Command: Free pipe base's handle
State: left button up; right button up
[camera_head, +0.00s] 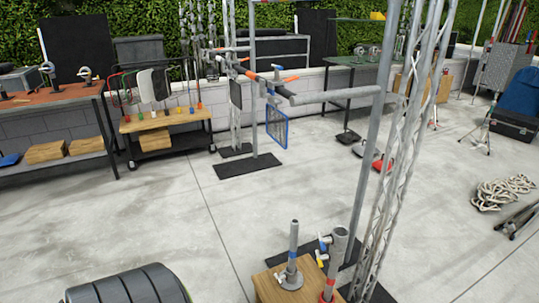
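A pipe base stands upright on a wooden box (266,286) at the bottom centre. It has a round grey flange (291,281) and a short upright grey pipe (294,243). A small light-coloured handle (283,274) with a blue part sits low on it, close to the flange. To its right stands a thicker grey pipe (338,247) with a red collar (328,291) near its foot. Small blue-and-white handles (324,243) show between the two pipes; I cannot tell which pipe they belong to. Neither of my grippers is in view.
A metal truss (385,175) and upright poles stand just right of the box. A dark ribbed roll (125,286) lies at the bottom left. A tool cart (165,122) and workbench (50,97) stand behind. Coiled rope (502,192) lies right. The middle floor is clear.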

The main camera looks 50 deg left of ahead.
aim_at(280, 278)
jog(key=j+u, duration=0.1)
jog(key=u, duration=1.45)
